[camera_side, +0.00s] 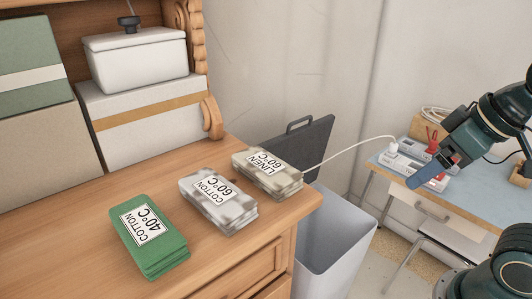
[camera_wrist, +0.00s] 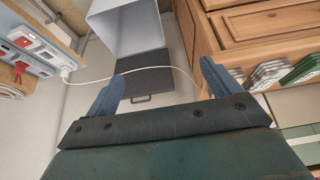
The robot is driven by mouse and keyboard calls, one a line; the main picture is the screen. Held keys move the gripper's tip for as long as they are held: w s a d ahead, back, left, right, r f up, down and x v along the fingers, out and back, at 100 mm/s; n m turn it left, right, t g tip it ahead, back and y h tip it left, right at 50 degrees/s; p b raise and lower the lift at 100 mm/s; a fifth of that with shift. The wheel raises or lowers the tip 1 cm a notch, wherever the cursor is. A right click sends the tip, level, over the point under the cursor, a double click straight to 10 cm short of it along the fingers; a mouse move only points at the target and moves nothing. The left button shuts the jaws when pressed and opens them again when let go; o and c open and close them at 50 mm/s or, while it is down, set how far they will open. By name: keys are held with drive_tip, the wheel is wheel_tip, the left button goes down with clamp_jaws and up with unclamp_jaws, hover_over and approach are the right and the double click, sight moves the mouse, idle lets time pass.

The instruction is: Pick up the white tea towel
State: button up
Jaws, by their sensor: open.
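Three folded cloths with printed labels lie in a row on the wooden dresser top. The green one (camera_side: 160,262) is labelled COTTON 40°C, the grey-and-white checked one (camera_side: 236,218) COTTON 60°C, and the beige-and-white checked one (camera_side: 285,187) LINEN 60°C. None is plain white; the middle one looks whitest. In the wrist view, the green cloth (camera_wrist: 303,70), grey-and-white cloth (camera_wrist: 268,74) and beige cloth (camera_wrist: 238,75) show at the right edge. My gripper (camera_side: 418,182) is open and empty, off to the right of the dresser; its two blue fingers stand apart in the wrist view (camera_wrist: 162,72).
A light grey bin (camera_side: 340,235) with a dark lid (camera_side: 305,142) stands beside the dresser (camera_side: 85,235). White (camera_side: 145,125) and green (camera_side: 28,60) boxes stand at the back. A blue-topped table (camera_side: 465,190) holds power strips; a white cable (camera_side: 345,146) runs towards the dresser.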

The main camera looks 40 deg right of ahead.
drive_tip(key=w+a+r, duration=0.4)
drive_tip(key=w+a, duration=0.1)
drive_tip(key=w, duration=0.2)
drive_tip(key=w+a+r, duration=0.3)
drive_tip(key=w+a, duration=0.1)
drive_tip(key=w, duration=0.2)
drive_tip(key=w+a, duration=0.3)
drive_tip(key=a, duration=0.6)
drive_tip(key=w+a+n+g, duration=0.1)
drive_tip(key=w+a, duration=0.2)
drive_tip(key=a, duration=0.6)
drive_tip(key=shift+a, duration=0.15)
drive_tip(key=shift+f, duration=0.15)
approach(215, 189)
drive_tip(key=shift+x, duration=2.45)
